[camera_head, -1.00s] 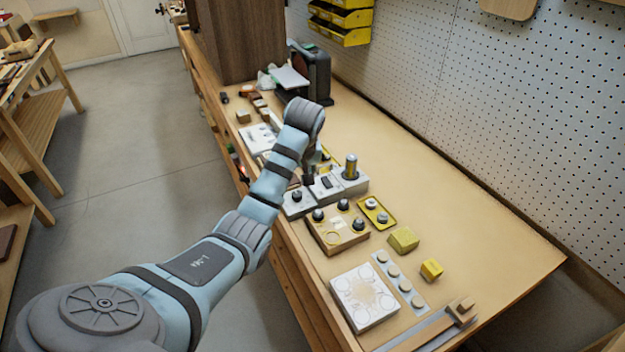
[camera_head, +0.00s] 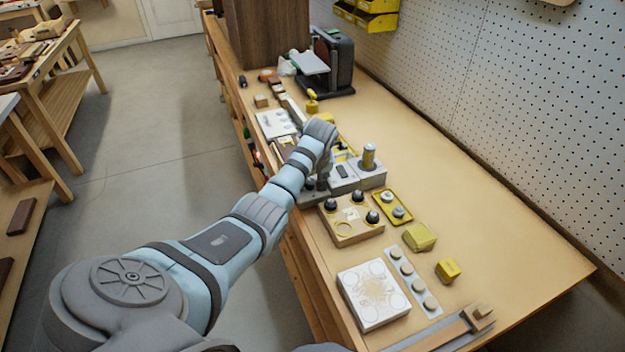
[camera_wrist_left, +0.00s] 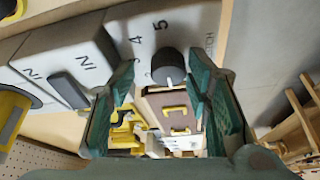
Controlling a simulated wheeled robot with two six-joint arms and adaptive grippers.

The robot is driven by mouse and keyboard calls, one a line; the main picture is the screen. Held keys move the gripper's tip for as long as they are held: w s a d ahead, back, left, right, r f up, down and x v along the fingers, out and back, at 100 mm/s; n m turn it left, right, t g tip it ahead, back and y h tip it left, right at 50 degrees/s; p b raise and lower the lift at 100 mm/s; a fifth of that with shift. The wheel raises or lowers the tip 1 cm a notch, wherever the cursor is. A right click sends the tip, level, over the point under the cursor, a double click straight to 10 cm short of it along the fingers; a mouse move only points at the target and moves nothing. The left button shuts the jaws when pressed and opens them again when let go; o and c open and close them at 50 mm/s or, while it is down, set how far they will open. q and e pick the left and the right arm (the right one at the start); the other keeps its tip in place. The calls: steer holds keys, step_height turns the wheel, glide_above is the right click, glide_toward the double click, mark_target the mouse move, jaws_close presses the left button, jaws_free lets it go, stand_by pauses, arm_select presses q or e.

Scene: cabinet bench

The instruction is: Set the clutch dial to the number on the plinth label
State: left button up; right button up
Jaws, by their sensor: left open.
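The clutch dial is a dark round knob (camera_wrist_left: 168,66) with a white mark, on a pale block (camera_wrist_left: 190,25). The digits 4 and 5 show beside it; other digits are partly hidden. My left gripper (camera_wrist_left: 168,80) is open, with a green finger on each side of the knob; I cannot tell whether they touch it. In the head view my left gripper (camera_head: 318,183) is over the near end of the grey unit (camera_head: 343,184), and my wrist hides the dial. Dark lettering (camera_wrist_left: 86,63) marks the neighbouring block; I cannot pick out a plinth number.
A wooden box with black knobs (camera_head: 350,229) and a yellow tray (camera_head: 391,207) stand close by. A white board (camera_head: 373,295) lies nearer. A metal post (camera_head: 368,158) rises at the unit's far end. The bench's right side (camera_head: 480,190) is clear.

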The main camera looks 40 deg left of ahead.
arm_select(q)
steer(key=shift+s+a+r, duration=0.1)
steer(key=shift+s+r, duration=0.15)
steer(key=shift+s, duration=0.05)
steer(key=shift+s+r, duration=0.15)
steer(key=shift+s, duration=0.15)
steer(key=c, duration=0.5)
steer(key=shift+w, duration=0.1)
steer(key=shift+c, duration=1.4)
jaws_close()
steer(key=shift+p, duration=0.65)
steer(key=m+t+h+p, duration=0.1)
steer(key=m+p, duration=0.2)
steer(key=shift+r+p, duration=0.15)
steer(key=shift+p, duration=0.15)
steer(key=shift+m+p, duration=0.35)
steer(key=shift+m, duration=0.05)
steer(key=shift+f+m+t+h+p, duration=0.25)
steer(key=shift+m+h+p, duration=0.25)
steer(key=shift+m, duration=0.7)
steer(key=shift+a+m+t+h, duration=0.1)
steer(key=shift+m+t+h, duration=0.3)
steer(key=shift+m, duration=0.8)
arm_select(e)
step_height(320, 180, up, 6)
steer(key=shift+s+r, duration=0.25)
steer(key=shift+s, duration=0.2)
arm_select(q)
steer(key=shift+g, duration=0.25)
